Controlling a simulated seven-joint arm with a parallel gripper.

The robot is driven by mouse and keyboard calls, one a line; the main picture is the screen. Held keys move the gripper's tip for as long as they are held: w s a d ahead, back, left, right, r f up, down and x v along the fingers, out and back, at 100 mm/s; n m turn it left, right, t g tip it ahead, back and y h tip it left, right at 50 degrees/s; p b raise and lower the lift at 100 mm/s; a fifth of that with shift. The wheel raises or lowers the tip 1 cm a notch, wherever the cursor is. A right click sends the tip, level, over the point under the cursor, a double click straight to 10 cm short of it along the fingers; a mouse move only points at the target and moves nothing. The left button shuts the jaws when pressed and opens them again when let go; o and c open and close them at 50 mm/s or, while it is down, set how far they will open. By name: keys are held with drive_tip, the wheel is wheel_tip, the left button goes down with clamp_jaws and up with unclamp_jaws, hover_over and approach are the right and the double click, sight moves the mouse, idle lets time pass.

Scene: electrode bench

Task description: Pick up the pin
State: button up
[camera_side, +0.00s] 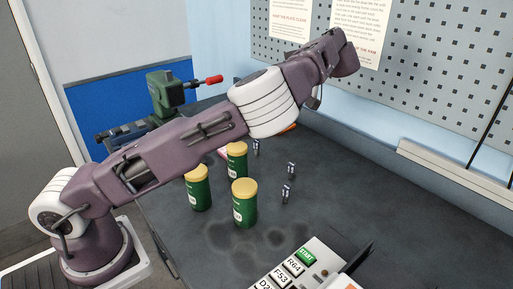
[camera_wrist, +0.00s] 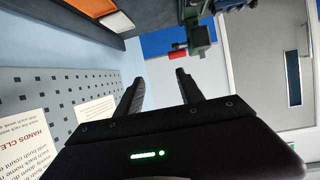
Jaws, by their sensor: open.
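Several small, dark-and-pale upright pieces stand on the dark bench in the side view, one at right (camera_side: 291,169), one just in front of it (camera_side: 286,193) and one farther back (camera_side: 256,147). They look like pins, but are too small to tell for sure, and I cannot tell which is the task's pin. My gripper (camera_wrist: 157,85) shows in the wrist view with its two dark fingers apart and nothing between them. In the side view my arm is raised high above the bench toward the pegboard, away from these pieces; the fingers are not clear there.
Green jars with yellow lids (camera_side: 245,203) stand left of the small pieces. A labelled button panel (camera_side: 300,266) is at the front. A green machine with a red handle (camera_side: 172,91) is at the back left. The pegboard (camera_side: 430,70) is on the wall.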

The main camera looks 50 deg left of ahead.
approach(259, 147)
drive_tip(key=x, duration=0.4)
drive_tip(key=shift+w+a+r, duration=0.15)
drive_tip(key=shift+a, duration=0.25)
drive_tip(key=x, duration=0.6)
drive_tip(key=shift+s+a+f, duration=0.1)
drive_tip(key=shift+s+f, duration=0.15)
drive_tip(key=shift+f, duration=0.05)
drive_tip(key=shift+a+f, duration=0.1)
drive_tip(key=shift+a, duration=0.1)
clamp_jaws()
